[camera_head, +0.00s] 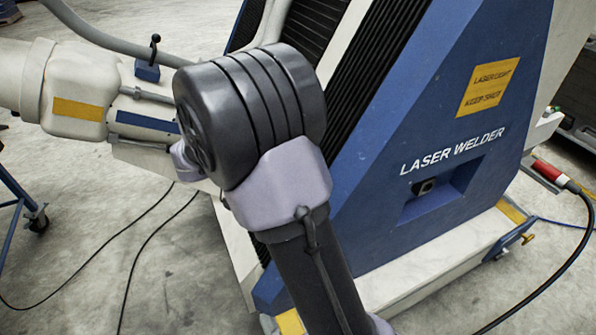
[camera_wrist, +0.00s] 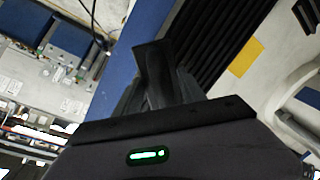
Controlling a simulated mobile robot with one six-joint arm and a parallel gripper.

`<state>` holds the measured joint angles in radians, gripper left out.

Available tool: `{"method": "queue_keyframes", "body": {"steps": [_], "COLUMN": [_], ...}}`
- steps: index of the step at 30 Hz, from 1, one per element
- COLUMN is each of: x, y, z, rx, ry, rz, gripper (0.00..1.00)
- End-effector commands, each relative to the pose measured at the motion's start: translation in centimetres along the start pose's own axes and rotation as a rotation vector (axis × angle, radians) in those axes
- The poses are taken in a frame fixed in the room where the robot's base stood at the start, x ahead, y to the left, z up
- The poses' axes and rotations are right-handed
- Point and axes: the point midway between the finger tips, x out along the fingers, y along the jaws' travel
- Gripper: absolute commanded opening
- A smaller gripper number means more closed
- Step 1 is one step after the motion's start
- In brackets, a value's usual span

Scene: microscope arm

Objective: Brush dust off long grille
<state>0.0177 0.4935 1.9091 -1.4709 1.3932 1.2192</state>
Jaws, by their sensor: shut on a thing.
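The long grille (camera_head: 372,75) is a black ribbed strip running diagonally along the blue and white laser welder (camera_head: 440,110). Its lower part is hidden behind my arm in the head view. In the wrist view the grille (camera_wrist: 222,38) runs just beyond and to the right of my gripper (camera_wrist: 165,75). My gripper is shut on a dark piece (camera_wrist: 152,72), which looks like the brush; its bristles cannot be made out. I cannot tell whether it touches the grille. My gripper is out of sight in the head view. No dust can be made out.
A second black grille (camera_head: 306,25) lies left of a white strip. A white pipe arm (camera_head: 75,95) with a grey hose stands at left. A cable with a red plug (camera_head: 548,172) hangs at right. Thin cables cross the floor (camera_head: 90,260).

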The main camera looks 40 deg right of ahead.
Motion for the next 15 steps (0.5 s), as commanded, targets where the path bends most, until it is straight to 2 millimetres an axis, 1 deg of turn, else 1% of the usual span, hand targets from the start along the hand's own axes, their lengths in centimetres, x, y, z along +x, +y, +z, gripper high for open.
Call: {"method": "queue_keyframes", "body": {"steps": [1, 3, 6, 9, 15], "x": [-0.8, -1.8, -2.8, -3.2, -3.1], "y": [0.0, -0.2, -0.4, -0.5, -0.5], "z": [-0.2, -0.2, -0.2, -0.1, 0.0], "rx": [-0.001, 0.0, 0.0, 0.0, 0.001], "ry": [0.001, 0.001, 0.001, 0.0, 0.0], "rz": [-0.001, -0.002, -0.001, 0.0, 0.0], "gripper": [0.1, 0.1, 0.1, 0.1, 0.1]}}
